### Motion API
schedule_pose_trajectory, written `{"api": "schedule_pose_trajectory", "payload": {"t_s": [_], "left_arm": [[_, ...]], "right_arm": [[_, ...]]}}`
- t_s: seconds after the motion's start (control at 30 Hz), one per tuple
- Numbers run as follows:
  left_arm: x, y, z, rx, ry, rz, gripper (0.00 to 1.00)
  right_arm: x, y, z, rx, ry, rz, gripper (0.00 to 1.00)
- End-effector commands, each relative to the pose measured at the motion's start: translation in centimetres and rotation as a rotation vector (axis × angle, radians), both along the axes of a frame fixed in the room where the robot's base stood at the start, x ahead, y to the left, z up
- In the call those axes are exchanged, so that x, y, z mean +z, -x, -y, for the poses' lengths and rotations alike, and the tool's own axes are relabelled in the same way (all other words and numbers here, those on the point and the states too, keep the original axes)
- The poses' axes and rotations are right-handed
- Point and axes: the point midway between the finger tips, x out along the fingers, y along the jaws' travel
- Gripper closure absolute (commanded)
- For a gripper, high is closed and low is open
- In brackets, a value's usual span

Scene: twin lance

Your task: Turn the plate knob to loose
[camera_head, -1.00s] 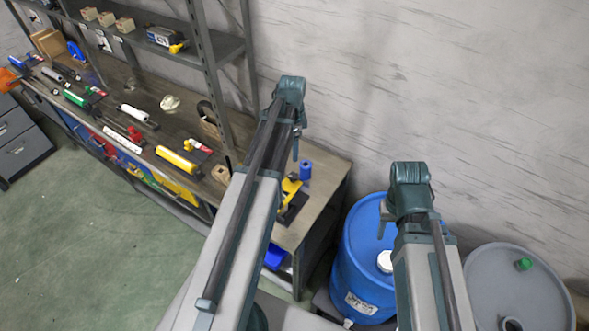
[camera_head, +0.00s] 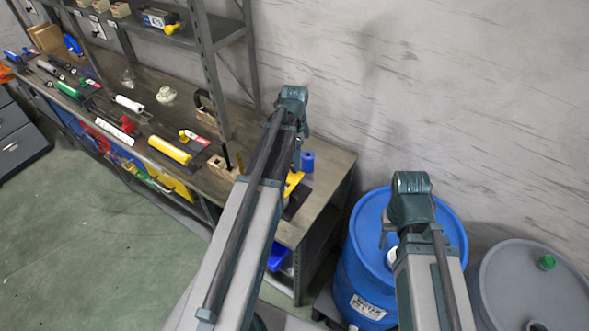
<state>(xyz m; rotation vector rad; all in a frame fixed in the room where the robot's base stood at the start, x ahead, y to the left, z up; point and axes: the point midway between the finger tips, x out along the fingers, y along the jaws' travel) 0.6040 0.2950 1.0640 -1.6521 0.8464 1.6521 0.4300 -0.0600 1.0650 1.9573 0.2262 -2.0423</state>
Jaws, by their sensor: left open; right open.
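I cannot make out the plate knob for certain in the head view. A yellow part (camera_head: 293,183) lies on a dark plate (camera_head: 296,204) at the right end of the workbench (camera_head: 325,178), partly hidden behind my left arm. A blue cylinder (camera_head: 307,161) stands just behind it. My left gripper (camera_head: 297,150) hangs over this end of the bench, open, with its fingers seen edge-on and nothing visible in them. My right gripper (camera_head: 385,232) is open above the blue drum (camera_head: 365,275), with no visible object in it.
A grey drum (camera_head: 575,295) with a green cap (camera_head: 547,262) stands at the right. Several tools, including a yellow cylinder (camera_head: 170,149), lie along the bench. A metal shelf post (camera_head: 212,80) rises near my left arm. The green floor (camera_head: 90,230) is clear.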

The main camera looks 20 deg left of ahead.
Motion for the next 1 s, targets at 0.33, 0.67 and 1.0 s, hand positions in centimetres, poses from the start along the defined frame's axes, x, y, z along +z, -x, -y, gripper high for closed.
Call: {"api": "schedule_pose_trajectory", "payload": {"t_s": [0.33,0.67,1.0], "left_arm": [[-3.3,0.0,0.0,0.0,0.0,0.0,0.2],[-3.2,0.0,0.0,0.0,0.0,0.0,0.34],[-3.2,0.0,0.0,0.0,0.0,0.0,0.96]], "right_arm": [[-3.3,0.0,0.0,0.006,0.001,0.0,0.51],[-3.2,0.0,0.0,0.006,0.001,0.0,0.51],[-3.2,0.0,0.0,0.006,0.001,0.0,0.51]]}}
